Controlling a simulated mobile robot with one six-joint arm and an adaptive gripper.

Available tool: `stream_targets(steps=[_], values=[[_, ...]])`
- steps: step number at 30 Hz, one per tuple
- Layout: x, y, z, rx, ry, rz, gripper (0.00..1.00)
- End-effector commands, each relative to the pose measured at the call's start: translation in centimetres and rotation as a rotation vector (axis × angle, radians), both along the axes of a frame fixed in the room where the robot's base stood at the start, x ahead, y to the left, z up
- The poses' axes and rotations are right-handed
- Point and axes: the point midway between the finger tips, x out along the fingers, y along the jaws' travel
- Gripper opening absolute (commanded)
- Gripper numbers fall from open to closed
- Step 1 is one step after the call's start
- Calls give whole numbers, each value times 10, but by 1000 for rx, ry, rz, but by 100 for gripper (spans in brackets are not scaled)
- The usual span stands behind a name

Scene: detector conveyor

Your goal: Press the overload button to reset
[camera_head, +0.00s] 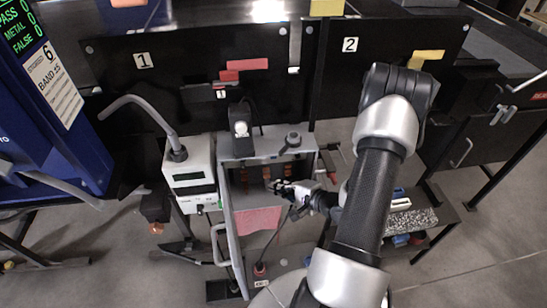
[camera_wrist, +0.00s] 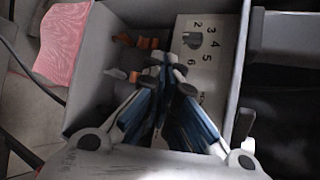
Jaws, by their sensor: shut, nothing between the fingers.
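My gripper (camera_head: 283,188) is shut and reaches from the right into an open grey box (camera_head: 228,225) in the head view. In the wrist view my gripper (camera_wrist: 166,70) has its blue-lined fingers closed together inside the box, with nothing between them. Orange parts (camera_wrist: 123,40) lie to the left of the tips. I cannot make out which part is the overload button; the fingers may hide it. Contact with the panel cannot be told.
A pink sheet (camera_head: 257,220) hangs at the box's front. A white display unit (camera_head: 190,180) with a curved grey cable stands left of it. Black boards (camera_head: 190,70) marked 1 and 2 stand behind. The box's walls (camera_wrist: 90,75) leave little room around my gripper.

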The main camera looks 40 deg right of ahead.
Motion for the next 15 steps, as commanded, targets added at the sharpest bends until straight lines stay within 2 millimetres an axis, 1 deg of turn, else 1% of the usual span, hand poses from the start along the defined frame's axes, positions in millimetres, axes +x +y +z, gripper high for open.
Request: stream_targets(steps=[5, 15], values=[[14, -9, -1, -4, -1, 3, 0], [55, -33, 0, -2, 0, 2, 0]])
